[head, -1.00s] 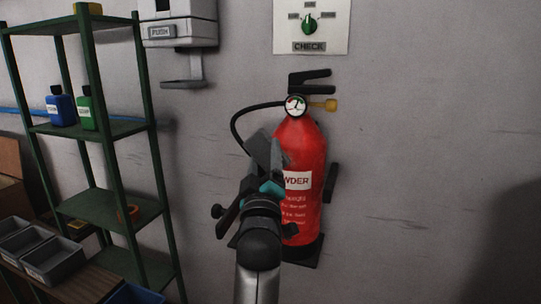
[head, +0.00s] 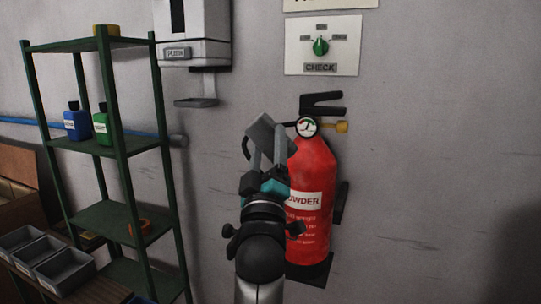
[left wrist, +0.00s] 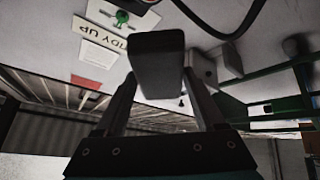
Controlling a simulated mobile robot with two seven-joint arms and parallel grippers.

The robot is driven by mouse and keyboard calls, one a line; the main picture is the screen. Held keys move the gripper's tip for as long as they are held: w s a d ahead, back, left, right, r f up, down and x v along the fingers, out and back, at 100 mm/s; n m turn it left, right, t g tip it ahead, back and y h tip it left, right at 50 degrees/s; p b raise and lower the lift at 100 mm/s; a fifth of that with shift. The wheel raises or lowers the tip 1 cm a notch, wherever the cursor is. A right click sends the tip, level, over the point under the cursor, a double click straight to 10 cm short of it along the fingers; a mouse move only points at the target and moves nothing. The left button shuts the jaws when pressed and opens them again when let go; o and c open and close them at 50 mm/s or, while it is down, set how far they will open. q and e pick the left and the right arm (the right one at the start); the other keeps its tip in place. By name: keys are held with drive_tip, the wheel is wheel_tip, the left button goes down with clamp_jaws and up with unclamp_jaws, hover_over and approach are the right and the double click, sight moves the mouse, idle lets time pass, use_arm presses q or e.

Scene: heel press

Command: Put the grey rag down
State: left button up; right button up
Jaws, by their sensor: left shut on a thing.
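My left gripper (head: 268,152) is raised in front of the wall and overlaps the left side of the red fire extinguisher in the head view. It is shut on a dark grey, flat, block-like piece, which I take to be the grey rag (head: 269,134). The rag is tilted and held up at the fingertips. In the left wrist view the rag (left wrist: 158,62) sits between the two fingers of the left gripper (left wrist: 158,85) and shows as a dark block. My right gripper is not in view.
The red fire extinguisher (head: 313,190) hangs on the wall. A green shelf rack (head: 115,220) at the left holds blue (head: 76,122) and green (head: 101,125) bottles. Grey bins (head: 65,270) stand lower left. A dispenser (head: 193,40) and CHECK dial panel (head: 322,46) are on the wall.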

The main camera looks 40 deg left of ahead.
use_arm(q)
wheel_tip(320, 180, down, 12)
drive_tip(key=d+g+h, duration=0.2)
drive_tip(key=shift+s+d+r+g, duration=0.2)
drive_tip(key=shift+s+g, duration=0.05)
drive_tip(key=shift+g, duration=0.05)
drive_tip(key=shift+w+a+r+b, duration=0.1)
drive_tip(key=shift+w+a+b, duration=0.45)
drive_tip(key=shift+w, duration=0.85)
drive_tip(key=shift+w+a+r+b, duration=0.1)
drive_tip(key=shift+w+a+b, duration=0.1)
drive_tip(key=shift+w+b, duration=0.9)
drive_tip(key=shift+w+a+b, duration=0.35)
drive_tip(key=shift+w+a, duration=0.05)
drive_tip(key=shift+w, duration=1.3)
drive_tip(key=shift+s, duration=0.1)
